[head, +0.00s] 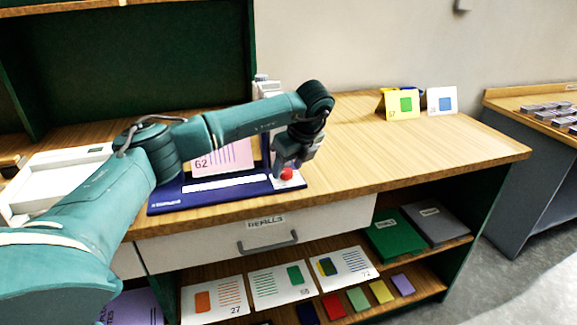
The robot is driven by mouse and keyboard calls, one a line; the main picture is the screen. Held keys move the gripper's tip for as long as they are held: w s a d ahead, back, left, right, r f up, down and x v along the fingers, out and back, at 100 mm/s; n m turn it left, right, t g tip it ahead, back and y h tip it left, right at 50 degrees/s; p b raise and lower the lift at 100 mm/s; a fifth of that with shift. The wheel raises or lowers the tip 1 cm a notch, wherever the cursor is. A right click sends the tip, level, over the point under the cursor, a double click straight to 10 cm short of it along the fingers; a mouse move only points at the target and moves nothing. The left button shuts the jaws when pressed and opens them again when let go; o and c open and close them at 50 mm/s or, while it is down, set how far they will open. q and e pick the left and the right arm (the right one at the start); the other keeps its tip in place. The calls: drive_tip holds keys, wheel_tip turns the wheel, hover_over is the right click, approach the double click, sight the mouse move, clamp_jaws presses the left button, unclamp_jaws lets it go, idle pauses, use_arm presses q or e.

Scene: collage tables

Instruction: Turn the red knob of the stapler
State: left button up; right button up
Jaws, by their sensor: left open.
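The stapler (165,201) has a flat dark blue base on the wooden table, with a white strip along it. Its red knob (287,174) shows at the right end of the base, on a pale plate. A pink card (222,158) marked 62 stands on the base, partly behind my arm. My left gripper (285,167) is open and points down right over the red knob. Its fingers partly hide the knob, and I cannot tell whether they touch it. My right gripper is not in view.
A white tray (22,205) lies at the left. A yellow card (403,105) and a white card (442,100) stand at the back right. A closed drawer (190,246) labelled REFILLS is below the tabletop. The right part of the tabletop (430,145) is clear.

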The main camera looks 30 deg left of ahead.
use_arm(q)
drive_tip(key=shift+a+f, duration=0.2)
drive_tip(key=shift+f, duration=0.25)
drive_tip(key=c, duration=1)
drive_tip(key=shift+o, duration=0.2)
drive_tip(key=m+b, duration=0.1)
drive_tip(key=m, duration=0.1)
drive_tip(key=m+t+h+b, duration=0.1)
drive_tip(key=m, duration=0.1)
drive_tip(key=shift+s+a+f+m+t, duration=0.1)
drive_tip(key=shift+m+t, duration=0.2)
drive_tip(key=shift+m, duration=0.1)
drive_tip(key=m+t+h+b, duration=0.1)
drive_tip(key=m, duration=0.3)
drive_tip(key=shift+s+a, duration=0.1)
drive_tip(key=m, duration=0.2)
drive_tip(key=m+h, duration=0.1)
drive_tip(key=m, duration=0.1)
drive_tip(key=shift+a+h, duration=0.15)
drive_tip(key=shift+h, duration=0.15)
drive_tip(key=shift+a+m+h+p, duration=0.15)
drive_tip(key=shift+m+h, duration=0.3)
drive_tip(key=shift+m, duration=0.7)
drive_tip(key=shift+m+h+p, duration=0.15)
drive_tip(key=shift+m+h, duration=0.3)
drive_tip(key=shift+m, duration=0.7)
